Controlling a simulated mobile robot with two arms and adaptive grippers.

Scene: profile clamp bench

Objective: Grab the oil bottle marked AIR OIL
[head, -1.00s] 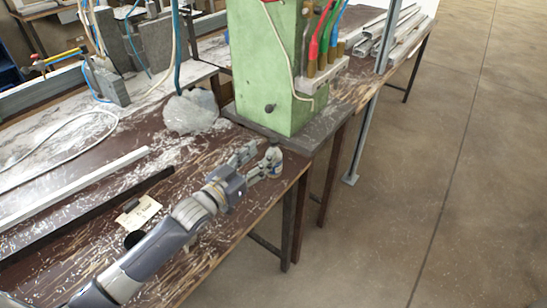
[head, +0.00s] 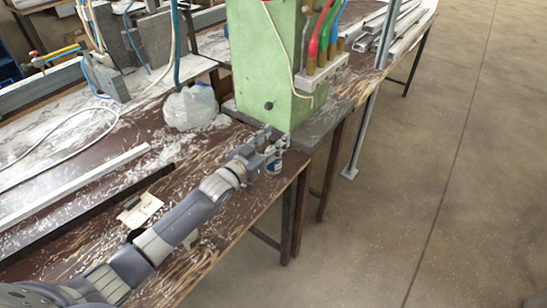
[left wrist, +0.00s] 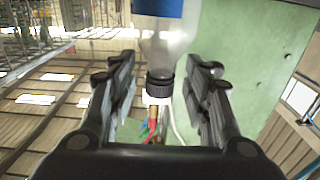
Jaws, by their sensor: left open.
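A small bottle (head: 271,164) with a blue and white label stands near the front edge of the bench, beside the foot of the green machine. In the left wrist view the clear bottle (left wrist: 163,47) shows upside down, with a black cap and part of a blue label; no lettering is readable. My left gripper (head: 269,146) is at the bottle, partly covering it in the head view. In the left wrist view the open fingers lie either side of the bottle, with gaps showing on both sides. My right gripper is not in view.
The green machine (head: 268,62) stands just behind the bottle. A crumpled clear plastic bag (head: 190,107) lies left of it. A paper tag (head: 140,210), a dark bar and a pale metal profile (head: 75,184) lie on the bench at left. The floor at right is clear.

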